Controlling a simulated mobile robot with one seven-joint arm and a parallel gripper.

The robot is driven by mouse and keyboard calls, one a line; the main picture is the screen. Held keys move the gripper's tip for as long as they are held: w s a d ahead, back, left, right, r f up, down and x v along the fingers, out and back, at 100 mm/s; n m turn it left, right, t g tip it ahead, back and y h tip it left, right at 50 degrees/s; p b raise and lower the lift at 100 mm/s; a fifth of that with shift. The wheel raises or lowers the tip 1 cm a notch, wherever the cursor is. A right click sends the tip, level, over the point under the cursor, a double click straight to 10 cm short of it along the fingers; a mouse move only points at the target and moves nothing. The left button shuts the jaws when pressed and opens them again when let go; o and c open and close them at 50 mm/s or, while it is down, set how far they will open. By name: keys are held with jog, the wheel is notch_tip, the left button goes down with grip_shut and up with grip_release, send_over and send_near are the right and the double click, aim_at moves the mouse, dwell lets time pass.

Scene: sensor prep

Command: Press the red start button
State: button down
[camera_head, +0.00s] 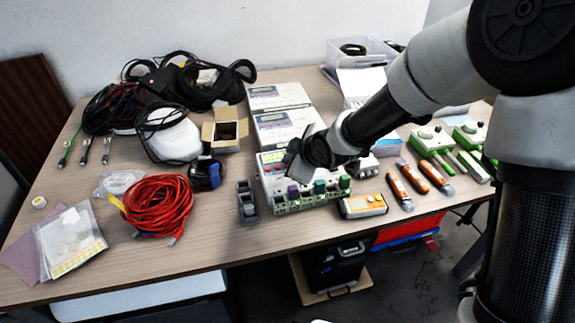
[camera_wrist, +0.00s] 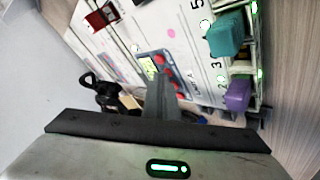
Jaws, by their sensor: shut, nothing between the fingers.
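The nearest white device (camera_head: 266,181) stands at the table's centre, partly covered by my gripper (camera_head: 294,168). In the wrist view its blue panel (camera_wrist: 144,54) has a lit green display (camera_wrist: 149,69) and a row of red buttons (camera_wrist: 160,59). I cannot read which one is the start button. My gripper (camera_wrist: 163,84) is shut and empty, with its tips over or close beside the panel near the red buttons. I cannot tell whether they touch. The fingers hide part of the panel's lower end.
Two similar white devices (camera_head: 280,97) stand behind. A green rack (camera_head: 290,206) with purple and teal pieces is in front; its teal piece (camera_wrist: 226,36) is close by in the wrist view. Red cable (camera_head: 157,205) lies left.

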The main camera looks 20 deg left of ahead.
jog(key=shift+r, duration=0.15)
jog(key=shift+r+p, duration=0.6)
notch_tip(320, 180, up, 5)
jog(key=p, duration=0.4)
dwell(0.9)
